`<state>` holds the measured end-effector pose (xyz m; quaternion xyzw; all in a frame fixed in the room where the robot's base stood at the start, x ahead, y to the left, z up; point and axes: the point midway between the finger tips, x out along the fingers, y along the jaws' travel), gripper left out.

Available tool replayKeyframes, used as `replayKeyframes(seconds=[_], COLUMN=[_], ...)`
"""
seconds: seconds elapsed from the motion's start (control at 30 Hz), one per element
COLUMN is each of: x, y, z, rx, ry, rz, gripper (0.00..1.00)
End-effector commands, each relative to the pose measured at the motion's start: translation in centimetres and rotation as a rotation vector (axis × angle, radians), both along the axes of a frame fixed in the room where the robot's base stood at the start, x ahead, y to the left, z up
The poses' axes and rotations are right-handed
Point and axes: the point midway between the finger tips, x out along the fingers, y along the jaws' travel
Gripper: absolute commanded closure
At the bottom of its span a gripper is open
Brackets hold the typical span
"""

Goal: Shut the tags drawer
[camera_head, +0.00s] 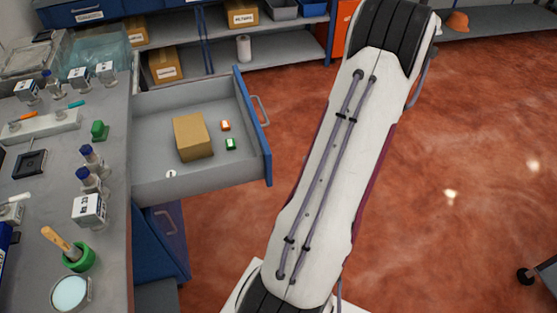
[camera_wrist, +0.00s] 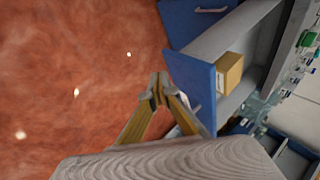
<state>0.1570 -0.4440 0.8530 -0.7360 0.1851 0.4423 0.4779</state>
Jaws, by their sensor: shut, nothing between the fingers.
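A grey drawer with a blue front (camera_head: 254,130) stands pulled out from the bench, its handle (camera_head: 260,110) facing right. No readable name shows on it, so I cannot confirm that it is the tags drawer. In it lie a cardboard box (camera_head: 192,136), a small orange item (camera_head: 225,125) and a small green item (camera_head: 231,144). In the wrist view, the blue drawer front (camera_wrist: 188,80) and the box (camera_wrist: 230,70) show right of my gripper (camera_wrist: 159,84). My gripper is shut and empty, outside the drawer and close to its front in the picture; contact cannot be told. The head view does not show it.
The bench top (camera_head: 112,190) at left holds bottles, small boxes and a green mortar (camera_head: 79,258). A blue cabinet door with a handle (camera_head: 166,228) is below the drawer. Shelves (camera_head: 290,45) stand behind. The red floor (camera_head: 440,200) right of the drawer is mostly clear.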

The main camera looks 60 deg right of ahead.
Motion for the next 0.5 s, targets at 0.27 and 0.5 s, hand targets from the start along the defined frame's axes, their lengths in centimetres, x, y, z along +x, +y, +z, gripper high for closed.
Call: replayKeyframes(seconds=[0.27, 0.5], x=[1.6, 1.7], y=[-3.4, -3.5], z=[1.3, 1.4], rx=[-0.205, -0.276], ry=[-0.087, -0.104], rz=[0.153, 0.248], gripper=[1.0, 1.0])
